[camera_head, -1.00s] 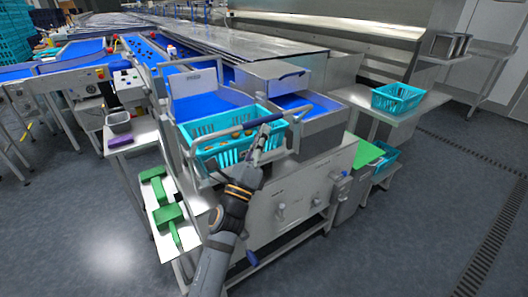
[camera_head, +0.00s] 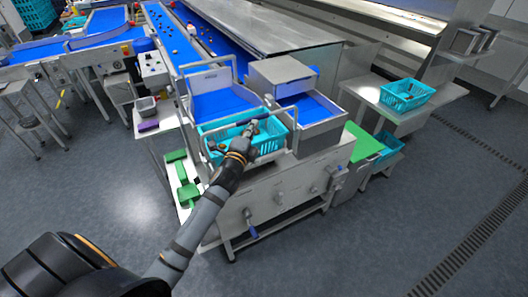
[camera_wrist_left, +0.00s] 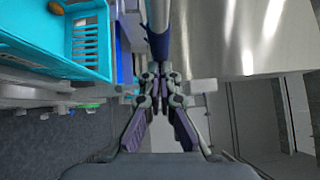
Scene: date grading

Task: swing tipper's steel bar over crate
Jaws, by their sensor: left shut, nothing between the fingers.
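The turquoise crate (camera_head: 273,141) sits in the tipper's steel frame (camera_head: 206,151) at the front of the machine. It also shows at the upper left of the wrist view (camera_wrist_left: 30,35), with an orange-brown date inside. My left gripper (camera_head: 252,126) is over the crate in the head view and hides part of it. In the wrist view my left gripper (camera_wrist_left: 160,82) is shut and empty, its tips at the lower end of a steel bar (camera_wrist_left: 157,12) with a dark blue sleeve (camera_wrist_left: 158,45). I cannot tell whether they touch. My right gripper is not in view.
Blue chutes (camera_head: 222,102) stand behind the crate. Green scoop-like tools (camera_head: 187,190) lie on a shelf at left. Another turquoise crate (camera_head: 405,95) stands on a side table at right, near a green board (camera_head: 364,142). The floor in front is clear.

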